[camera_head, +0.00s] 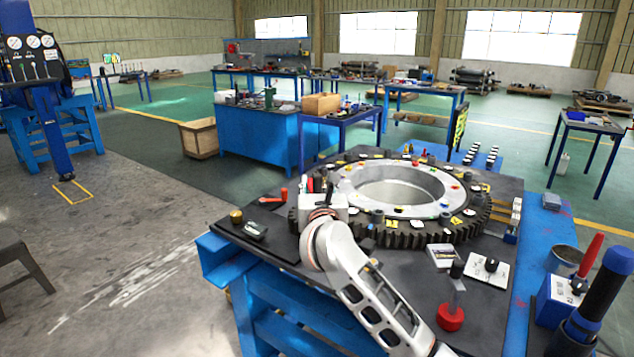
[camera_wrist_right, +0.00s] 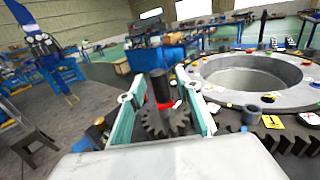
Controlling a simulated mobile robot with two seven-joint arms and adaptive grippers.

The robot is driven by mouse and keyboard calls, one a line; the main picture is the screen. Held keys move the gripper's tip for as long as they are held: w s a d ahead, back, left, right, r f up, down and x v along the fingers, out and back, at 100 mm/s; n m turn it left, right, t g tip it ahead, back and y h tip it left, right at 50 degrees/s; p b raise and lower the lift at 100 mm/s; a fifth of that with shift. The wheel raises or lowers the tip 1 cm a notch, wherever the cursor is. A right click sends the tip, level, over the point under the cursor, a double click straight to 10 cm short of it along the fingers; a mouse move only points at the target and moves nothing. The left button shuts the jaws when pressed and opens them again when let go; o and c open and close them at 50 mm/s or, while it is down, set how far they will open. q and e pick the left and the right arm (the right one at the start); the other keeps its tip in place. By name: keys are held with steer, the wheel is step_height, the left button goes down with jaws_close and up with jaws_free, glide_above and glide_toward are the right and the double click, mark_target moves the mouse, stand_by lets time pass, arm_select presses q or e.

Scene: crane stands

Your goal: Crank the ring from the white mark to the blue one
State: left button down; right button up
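The large toothed ring (camera_head: 420,238) lies flat on the dark-topped table, a pale metal ring inside it. Small coloured markers sit around it; I cannot tell for sure which white and blue ones are the task's marks. In the right wrist view the ring's pale inner part (camera_wrist_right: 225,92) shows at right. A small dark pinion (camera_wrist_right: 167,124) with an upright black, red-banded post (camera_wrist_right: 160,88) stands left of it. My right gripper (camera_wrist_right: 160,84) is open, its teal-padded fingers on either side of the post with gaps. In the head view my right wrist largely hides this spot. My left gripper is not in view.
The dark table top (camera_head: 400,270) also carries a red-handled tool (camera_head: 273,198), a brass knob (camera_head: 236,216), white cards (camera_head: 442,256) and a red-based post (camera_head: 450,318). A blue box (camera_head: 558,300) and a metal cup (camera_head: 565,260) stand at right. Open floor lies at left.

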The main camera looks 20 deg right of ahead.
steer(key=shift+w+d, duration=0.15)
steer(key=shift+w, duration=0.55)
jaws_close()
steer(key=shift+d+n+y, duration=0.2)
steer(key=shift+n+y, duration=0.1)
steer(key=shift+y, duration=0.1)
